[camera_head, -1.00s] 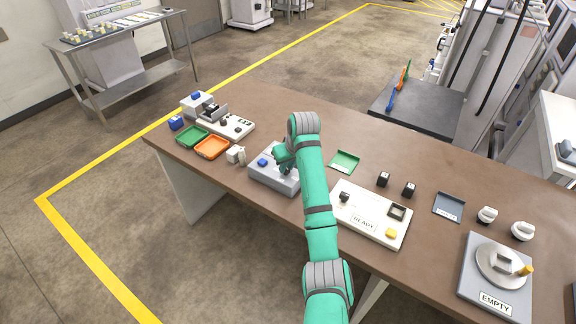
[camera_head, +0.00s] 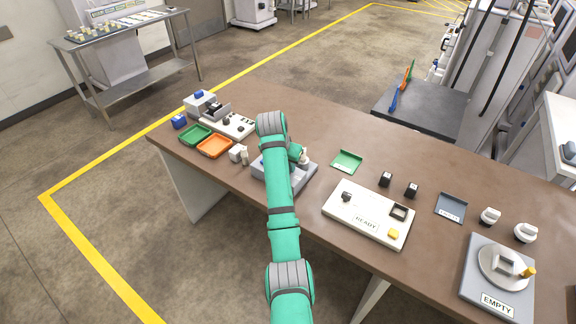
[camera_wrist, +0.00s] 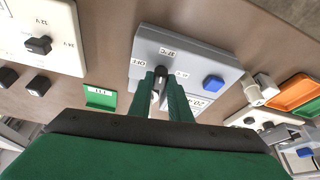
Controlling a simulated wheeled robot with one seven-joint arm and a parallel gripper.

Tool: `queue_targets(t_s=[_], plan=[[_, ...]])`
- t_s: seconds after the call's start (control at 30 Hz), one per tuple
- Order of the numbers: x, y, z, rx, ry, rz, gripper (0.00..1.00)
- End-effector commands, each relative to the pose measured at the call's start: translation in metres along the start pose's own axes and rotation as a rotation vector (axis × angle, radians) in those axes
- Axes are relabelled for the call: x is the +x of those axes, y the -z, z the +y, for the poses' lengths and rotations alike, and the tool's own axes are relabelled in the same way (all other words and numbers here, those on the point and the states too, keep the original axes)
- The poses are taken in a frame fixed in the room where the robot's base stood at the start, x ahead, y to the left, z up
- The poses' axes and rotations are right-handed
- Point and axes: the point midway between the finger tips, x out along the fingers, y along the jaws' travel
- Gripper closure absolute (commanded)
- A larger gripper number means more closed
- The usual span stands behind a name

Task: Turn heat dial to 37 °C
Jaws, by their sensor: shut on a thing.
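The heat unit is a grey box (camera_head: 302,180) on the brown table, partly hidden behind my arm in the head view. In the wrist view its grey top (camera_wrist: 205,63) shows a blue button (camera_wrist: 213,82), a label that seems to read 37 °C, an OFF label and a partly covered readout. My gripper (camera_wrist: 161,73) has its two green fingers shut on the dark dial (camera_wrist: 160,70) in the box's top. The fingers cover most of the dial, so I cannot tell which mark it points to.
A white READY panel (camera_head: 345,225) lies to the right of the box, with a green tray (camera_head: 347,161) behind it. Green and orange trays (camera_head: 214,147) and small white parts (camera_head: 239,153) are to the left. A grey EMPTY unit (camera_head: 480,285) stands at the far right.

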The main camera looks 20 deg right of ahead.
Motion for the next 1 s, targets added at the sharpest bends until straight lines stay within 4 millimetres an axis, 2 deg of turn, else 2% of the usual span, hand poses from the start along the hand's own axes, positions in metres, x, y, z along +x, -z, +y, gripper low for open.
queue_targets(t_s=[0.33,0.87,0.9,0.97,1.0], plan=[[-0.0001,-0.0008,-0.0013,0.131,-0.056,-0.004,1.00],[0.0004,-0.0012,-0.0015,0.153,-0.066,-0.004,1.00],[0.0004,-0.0012,-0.0016,0.153,-0.066,-0.004,0.80],[0.0004,-0.0011,-0.0016,0.153,-0.066,-0.004,0.66],[0.0004,-0.0010,-0.0016,0.153,-0.065,-0.004,0.64]])
